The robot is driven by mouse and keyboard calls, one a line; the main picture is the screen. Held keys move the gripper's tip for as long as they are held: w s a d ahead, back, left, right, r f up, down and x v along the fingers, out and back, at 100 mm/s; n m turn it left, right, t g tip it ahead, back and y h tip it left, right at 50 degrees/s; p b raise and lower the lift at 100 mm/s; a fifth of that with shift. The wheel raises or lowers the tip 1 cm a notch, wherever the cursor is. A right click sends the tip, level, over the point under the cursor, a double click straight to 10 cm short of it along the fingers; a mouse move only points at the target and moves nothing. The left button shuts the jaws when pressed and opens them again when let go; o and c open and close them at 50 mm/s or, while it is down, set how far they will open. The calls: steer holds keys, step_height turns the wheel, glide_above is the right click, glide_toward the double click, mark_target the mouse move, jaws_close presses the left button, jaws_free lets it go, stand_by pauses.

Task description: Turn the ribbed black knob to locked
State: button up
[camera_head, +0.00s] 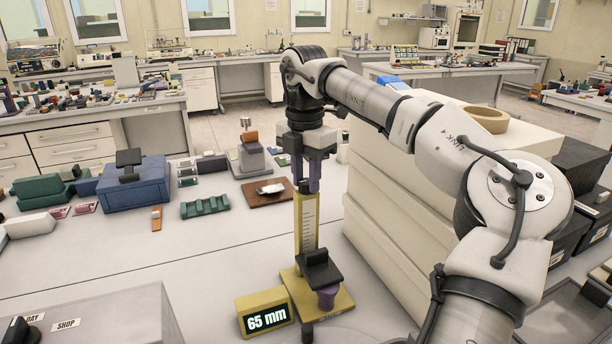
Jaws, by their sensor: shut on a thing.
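A yellow measuring stand (340,295) stands on the near bench, with an upright scale column (308,222). The ribbed black knob (305,187) shows as a small dark piece at the top of the column; its ribs and any lock mark are too small to read. My gripper (306,185) points straight down over the column. Its purple fingers are shut on the knob, one on each side, and partly hide it. A yellow display box (266,313) beside the base reads 65 mm.
White stacked blocks (385,225) stand close to the right of the column, under my arm. A brown board (268,192), a grey stand (250,160), a green ribbed block (205,206) and a blue box (135,187) lie to the left.

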mark_target(305, 181)
steer(key=o, duration=1)
steer(key=shift+c, duration=0.2)
step_height(305, 181, up, 14)
steer(key=p, duration=0.3)
steer(key=shift+p, duration=0.3)
steer(key=shift+f, duration=0.15)
